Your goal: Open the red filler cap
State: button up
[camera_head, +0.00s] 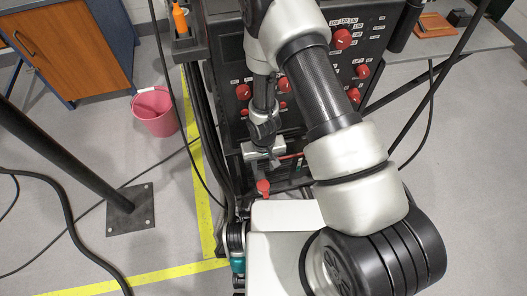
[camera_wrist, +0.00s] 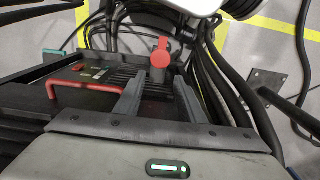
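The red filler cap (camera_wrist: 160,56) shows in the wrist view just beyond my fingertips, near the middle. It has a round face with a narrower part sticking up. In the head view a small red part that looks like the same cap (camera_head: 263,187) sits low on the black machine, just below my gripper (camera_head: 264,160). In the wrist view the two fingers of my gripper (camera_wrist: 160,82) are apart with nothing between them. The cap lies ahead of the gap, and I see no contact. The cap's base is partly hidden.
A red bar handle (camera_wrist: 86,88) is on the machine at left in the wrist view. Black hoses (camera_wrist: 207,75) run close on the right. The machine's panel (camera_head: 325,75) carries several red knobs. A pink bucket (camera_head: 155,111) stands on the floor at left.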

notch_tip(320, 180, up, 8)
jog(key=p, duration=0.1)
jog(key=shift+r+p, duration=0.2)
jog(key=shift+p, duration=0.1)
dwell(0.4)
